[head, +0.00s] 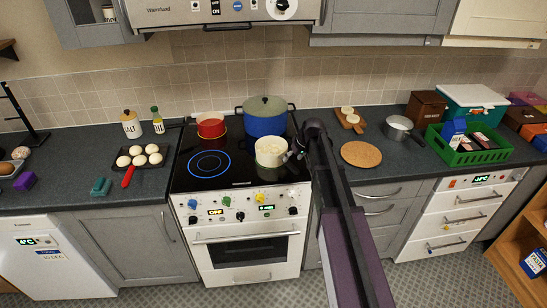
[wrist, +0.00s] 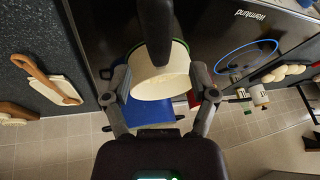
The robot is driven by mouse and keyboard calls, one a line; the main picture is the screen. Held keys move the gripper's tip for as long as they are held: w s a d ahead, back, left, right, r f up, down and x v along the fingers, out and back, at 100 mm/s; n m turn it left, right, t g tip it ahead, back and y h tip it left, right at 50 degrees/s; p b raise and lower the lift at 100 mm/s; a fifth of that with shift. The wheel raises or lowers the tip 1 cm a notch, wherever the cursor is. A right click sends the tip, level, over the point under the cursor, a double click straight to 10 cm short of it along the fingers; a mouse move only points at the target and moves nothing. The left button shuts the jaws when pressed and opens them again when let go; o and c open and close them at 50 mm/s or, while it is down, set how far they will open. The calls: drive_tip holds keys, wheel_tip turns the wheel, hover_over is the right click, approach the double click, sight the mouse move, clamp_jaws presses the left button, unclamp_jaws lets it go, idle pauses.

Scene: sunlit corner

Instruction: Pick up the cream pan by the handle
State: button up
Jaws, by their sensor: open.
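The cream pan (head: 269,158) stands on the front right of the black hob, in front of a blue pot. In the wrist view the pan (wrist: 158,88) lies in the middle of the picture, and its thick black handle (wrist: 156,30) runs to the top edge. My gripper (head: 296,155) is at the pan's right side in the head view, where my arm hides the handle. In the wrist view my open gripper (wrist: 159,72) has one finger on each side of the pan and handle line. The fingers look apart from the handle; the exact gap is unclear.
A blue pot (head: 265,124) with a lid and a red pot (head: 211,126) stand behind on the hob (head: 190,182). A round cork mat (head: 361,153), a grey saucepan (head: 398,128) and a green crate (head: 470,157) are on the right counter.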

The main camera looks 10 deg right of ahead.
sight(289, 163)
drive_tip(key=shift+b+x, duration=2.2)
drive_tip(key=shift+x, duration=0.35)
drive_tip(key=shift+r, duration=0.1)
clamp_jaws()
